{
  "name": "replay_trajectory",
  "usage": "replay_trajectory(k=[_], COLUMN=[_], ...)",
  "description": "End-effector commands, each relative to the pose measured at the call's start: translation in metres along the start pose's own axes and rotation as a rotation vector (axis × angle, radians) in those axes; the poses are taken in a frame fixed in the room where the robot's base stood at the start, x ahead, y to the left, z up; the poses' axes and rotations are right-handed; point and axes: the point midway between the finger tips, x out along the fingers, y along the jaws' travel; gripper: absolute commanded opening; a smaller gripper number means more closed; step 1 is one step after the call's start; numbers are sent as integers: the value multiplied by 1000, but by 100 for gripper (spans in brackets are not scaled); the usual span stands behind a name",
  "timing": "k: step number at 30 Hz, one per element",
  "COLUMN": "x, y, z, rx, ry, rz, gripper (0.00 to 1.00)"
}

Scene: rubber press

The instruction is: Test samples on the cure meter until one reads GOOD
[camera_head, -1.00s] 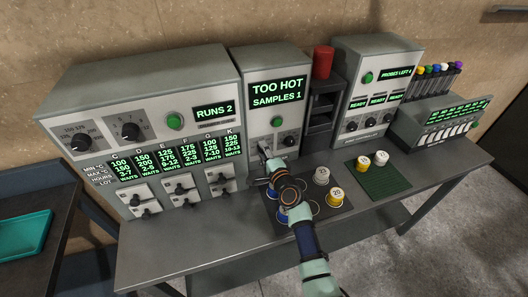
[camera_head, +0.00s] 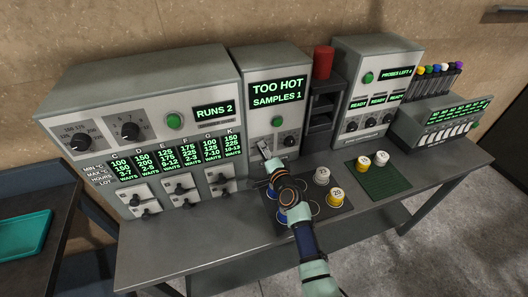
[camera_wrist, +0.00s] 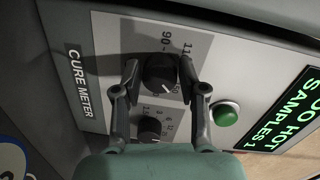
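The cure meter (camera_head: 262,63) stands mid-bench; its screen (camera_head: 278,92) reads TOO HOT, SAMPLES 1. My gripper (camera_head: 264,149) is at its front panel. In the wrist view my gripper (camera_wrist: 160,66) is open, one finger on each side of the black upper dial (camera_wrist: 160,74); I cannot tell whether they touch it. A second dial (camera_wrist: 152,130) and a green button (camera_wrist: 225,115) are beside it. A grey sample (camera_head: 321,176) and a yellow sample (camera_head: 335,198) marked 20 sit on the dark mat (camera_head: 338,216). Other samples there are partly hidden by my arm.
A yellow sample (camera_head: 363,163) and a white sample (camera_head: 381,158) sit on a green mat (camera_head: 386,183). A press cabinet (camera_head: 130,85) reading RUNS 2 stands left, with a probe unit (camera_head: 377,65) at right. A red cylinder (camera_head: 323,62) tops a dark rack.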

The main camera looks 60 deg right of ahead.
Motion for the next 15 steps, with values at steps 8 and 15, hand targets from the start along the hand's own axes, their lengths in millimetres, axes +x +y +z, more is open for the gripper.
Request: replay_trajectory(k=[8,15], x=[0,-10], y=[0,1], z=[0,0], rx=[1,0], ry=[0,-1], rz=[0,-1], gripper=[63,63])
